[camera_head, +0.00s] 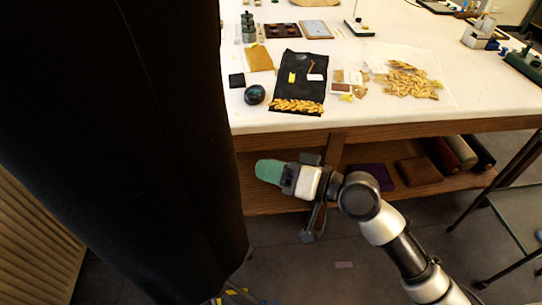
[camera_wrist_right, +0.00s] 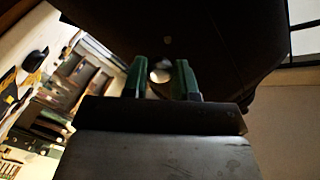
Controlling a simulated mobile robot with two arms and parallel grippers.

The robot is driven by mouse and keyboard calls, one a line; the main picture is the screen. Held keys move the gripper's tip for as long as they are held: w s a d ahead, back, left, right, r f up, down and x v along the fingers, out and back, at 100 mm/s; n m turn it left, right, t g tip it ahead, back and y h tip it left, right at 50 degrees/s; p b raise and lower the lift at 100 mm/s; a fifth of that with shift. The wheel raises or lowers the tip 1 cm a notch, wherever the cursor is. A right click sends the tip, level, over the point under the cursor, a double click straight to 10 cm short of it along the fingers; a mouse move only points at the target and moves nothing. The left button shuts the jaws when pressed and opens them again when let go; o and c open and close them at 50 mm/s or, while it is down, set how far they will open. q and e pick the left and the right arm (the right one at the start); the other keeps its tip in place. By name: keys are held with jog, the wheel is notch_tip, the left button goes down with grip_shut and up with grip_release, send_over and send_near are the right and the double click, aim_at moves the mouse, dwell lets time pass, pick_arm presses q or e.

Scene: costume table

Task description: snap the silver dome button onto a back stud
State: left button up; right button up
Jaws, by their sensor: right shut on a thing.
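A large black garment (camera_head: 120,130) hangs upright at the left of the head view; its dark cloth (camera_wrist_right: 215,35) also fills the top of the right wrist view. My right gripper (camera_head: 262,170) has green fingers close to the garment's right edge. In the wrist view its fingers (camera_wrist_right: 160,68) are shut on the silver dome button (camera_wrist_right: 160,75), a small pale disc between them. A tiny light dot, possibly a stud (camera_wrist_right: 167,40), shows on the cloth just beyond the fingertips. I cannot tell whether button and cloth touch. My left gripper is not in view.
A white-topped table (camera_head: 400,120) stands behind, with a black mat (camera_head: 298,75), a dark round object (camera_head: 255,95) and yellowish pieces (camera_head: 410,82) on it. Rolls (camera_head: 455,152) lie on its lower shelf. A dark-framed stand (camera_head: 510,200) is at the right.

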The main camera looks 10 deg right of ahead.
aim_at(211, 141)
jog(key=shift+w+a+r+t, duration=0.15)
jog(key=shift+w+a+r, duration=0.1)
jog(key=shift+r, duration=0.35)
jog(key=shift+w+a+r+t, duration=0.15)
jog(key=shift+a+r, duration=0.1)
jog(key=shift+r, duration=0.3)
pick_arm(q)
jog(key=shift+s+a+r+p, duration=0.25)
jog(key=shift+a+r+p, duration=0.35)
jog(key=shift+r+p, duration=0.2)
pick_arm(e)
jog(key=shift+x, duration=3.9)
jog(key=shift+w+a, duration=0.25)
jog(key=shift+a, duration=0.2)
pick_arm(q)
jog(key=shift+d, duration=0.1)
pick_arm(e)
jog(key=o, duration=1.4)
jog(key=shift+d+f, duration=0.1)
